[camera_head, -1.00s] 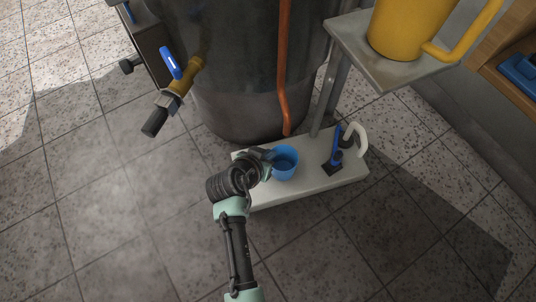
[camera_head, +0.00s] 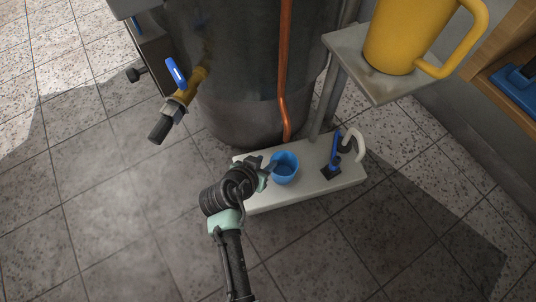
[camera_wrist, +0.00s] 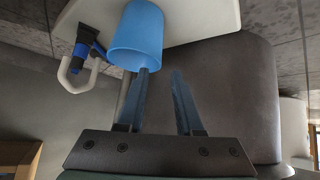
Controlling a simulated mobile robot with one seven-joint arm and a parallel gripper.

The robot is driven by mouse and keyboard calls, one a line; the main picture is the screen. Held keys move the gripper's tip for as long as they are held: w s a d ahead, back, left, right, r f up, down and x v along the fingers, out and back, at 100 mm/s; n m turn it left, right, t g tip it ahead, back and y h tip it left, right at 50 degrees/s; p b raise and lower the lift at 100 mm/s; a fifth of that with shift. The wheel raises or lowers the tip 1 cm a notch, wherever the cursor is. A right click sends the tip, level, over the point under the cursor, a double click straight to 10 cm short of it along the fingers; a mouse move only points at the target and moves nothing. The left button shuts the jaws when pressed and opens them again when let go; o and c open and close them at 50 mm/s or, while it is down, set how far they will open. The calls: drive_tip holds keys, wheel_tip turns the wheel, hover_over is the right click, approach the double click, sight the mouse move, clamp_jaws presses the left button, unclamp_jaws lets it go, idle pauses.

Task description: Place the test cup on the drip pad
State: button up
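The blue cup (camera_head: 285,169) stands upright on a low white bench (camera_head: 312,187) at the foot of the dark drum. My gripper (camera_head: 268,168) is just left of the cup, with its fingers pointing at it. In the wrist view, which looks upside down, the cup (camera_wrist: 137,35) is at the top. The two fingers of my gripper (camera_wrist: 160,72) are apart there with nothing between them; the left one overlaps the cup's rim. I cannot tell whether it touches. I cannot make out a distinct drip pad.
A blue-and-black tool (camera_head: 333,160) and a white hooked handle (camera_head: 354,144) are on the bench right of the cup. A tap with a blue lever (camera_head: 176,73) sticks out at left. A yellow jug (camera_head: 398,38) stands on a grey shelf (camera_head: 375,86) above. An orange pipe (camera_head: 284,70) runs down the drum.

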drive_tip(key=p+v, duration=0.4)
drive_tip(key=v, duration=0.4)
drive_tip(key=shift+s+r+p, duration=0.2)
drive_tip(key=shift+p, duration=0.15)
drive_tip(key=shift+a, duration=0.1)
